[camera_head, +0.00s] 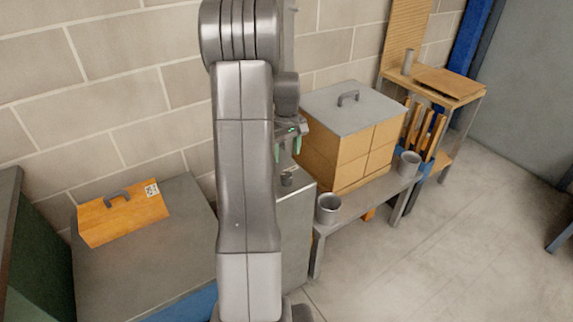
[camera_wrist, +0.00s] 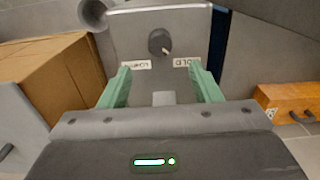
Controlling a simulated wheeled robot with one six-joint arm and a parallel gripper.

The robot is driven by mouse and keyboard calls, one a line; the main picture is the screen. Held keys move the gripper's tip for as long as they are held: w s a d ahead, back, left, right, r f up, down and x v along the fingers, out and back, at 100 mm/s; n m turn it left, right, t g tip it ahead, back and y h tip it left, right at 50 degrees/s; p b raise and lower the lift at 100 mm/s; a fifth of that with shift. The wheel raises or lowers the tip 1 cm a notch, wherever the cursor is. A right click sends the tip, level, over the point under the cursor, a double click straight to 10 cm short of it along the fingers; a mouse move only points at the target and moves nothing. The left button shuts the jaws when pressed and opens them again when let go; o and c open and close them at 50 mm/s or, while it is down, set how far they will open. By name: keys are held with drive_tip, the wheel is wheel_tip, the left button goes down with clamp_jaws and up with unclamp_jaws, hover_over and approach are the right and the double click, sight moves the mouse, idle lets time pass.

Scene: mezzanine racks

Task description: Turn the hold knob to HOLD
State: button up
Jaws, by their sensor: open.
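The dark round hold knob (camera_wrist: 159,41) stands on a grey panel (camera_wrist: 130,30). In the wrist view, a small light mark shows at its lower right edge. Two white labels show upside down: the HOLD label (camera_wrist: 187,62) at the right and another label (camera_wrist: 136,65) at the left, hard to read. My gripper (camera_wrist: 160,72) is open, its green fingers apart and empty, with the knob ahead between their lines. In the head view my gripper (camera_head: 287,149) hangs above the knob (camera_head: 286,179), apart from it. My arm hides part of the panel's left side there.
A cardboard-coloured box with a grey handled lid (camera_head: 350,105) stands right of the panel on a bench. A grey cup (camera_head: 328,208) stands in front. An orange handled case (camera_head: 122,213) lies on the left cabinet.

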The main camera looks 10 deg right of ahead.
sight(286, 175)
drive_tip(key=shift+r, duration=1.7)
wheel_tip(286, 175, down, 14)
drive_tip(key=shift+r, duration=0.1)
drive_tip(key=shift+r, duration=0.1)
